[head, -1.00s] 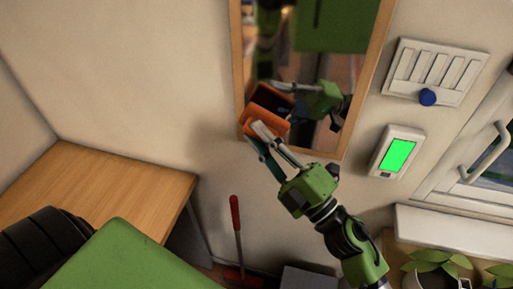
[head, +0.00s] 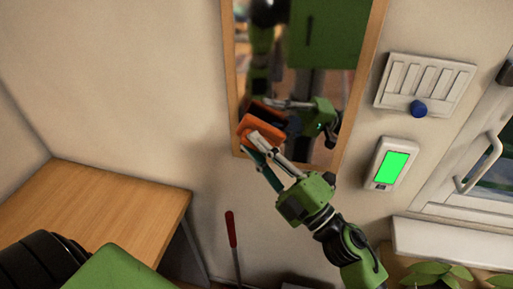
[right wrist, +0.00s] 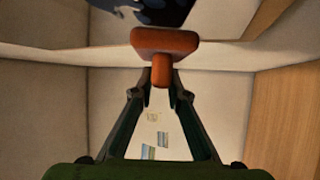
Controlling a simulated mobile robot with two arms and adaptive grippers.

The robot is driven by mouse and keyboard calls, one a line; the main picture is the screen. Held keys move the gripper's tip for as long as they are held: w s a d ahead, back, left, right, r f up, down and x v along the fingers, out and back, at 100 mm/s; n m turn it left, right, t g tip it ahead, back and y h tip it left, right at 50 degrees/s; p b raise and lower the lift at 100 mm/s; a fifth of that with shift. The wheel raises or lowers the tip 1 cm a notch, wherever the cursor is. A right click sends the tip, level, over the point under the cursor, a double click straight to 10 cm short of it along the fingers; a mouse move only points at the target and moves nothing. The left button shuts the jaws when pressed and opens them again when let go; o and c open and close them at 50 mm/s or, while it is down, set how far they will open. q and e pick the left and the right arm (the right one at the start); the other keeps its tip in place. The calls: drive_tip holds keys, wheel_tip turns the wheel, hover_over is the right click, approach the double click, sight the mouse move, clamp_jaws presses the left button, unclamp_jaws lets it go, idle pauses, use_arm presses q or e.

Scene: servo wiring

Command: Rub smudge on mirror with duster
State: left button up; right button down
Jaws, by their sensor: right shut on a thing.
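The mirror (head: 335,90) in a wooden frame hangs on the wall in the head view. My right gripper (head: 252,143) is shut on the handle of the orange duster (head: 262,128), at the mirror's lower left corner. The duster and gripper reflect in the glass; I cannot tell whether the duster touches it. In the right wrist view the duster's orange block (right wrist: 165,42) is ahead, its handle between the fingertips (right wrist: 160,90). I cannot make out the smudge. My left gripper is not in view.
A wooden table (head: 90,205) stands at lower left. A red-handled tool (head: 231,232) leans below the mirror. Right of the mirror are a slatted panel with a blue knob (head: 418,108), a green-screened device (head: 391,165) and a window handle (head: 480,165). Plants (head: 435,273) are at lower right.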

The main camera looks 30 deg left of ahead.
drive_tip(key=shift+w+a, duration=0.2)
drive_tip(key=shift+w, duration=0.65)
